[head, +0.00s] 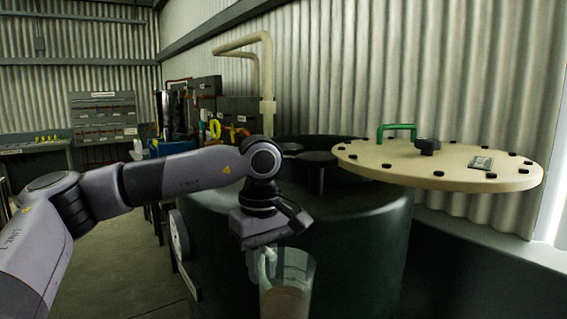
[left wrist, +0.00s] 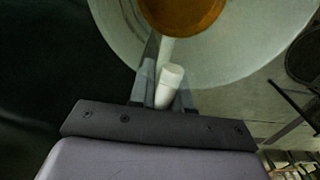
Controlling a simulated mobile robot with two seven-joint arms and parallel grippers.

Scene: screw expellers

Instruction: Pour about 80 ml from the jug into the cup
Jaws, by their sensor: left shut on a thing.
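The jug (head: 289,277) is a clear vessel with brownish liquid low in it. It looks near upright at the bottom of the head view, its base cut off by the frame edge. My left gripper (head: 262,262) is shut on the jug's pale handle, at the jug's left side. In the left wrist view the white handle (left wrist: 171,76) stands between the fingers (left wrist: 164,92), and the jug's round wall (left wrist: 215,65) surrounds amber liquid (left wrist: 182,12). I do not see a cup in either view. My right gripper is not in view.
A large dark green tank (head: 365,225) stands right behind the jug. Its round cream lid (head: 385,165) with dark knobs and a green handle sits to the right. A cluttered bench (head: 185,148) is further back. Open concrete floor (head: 125,245) lies on the left.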

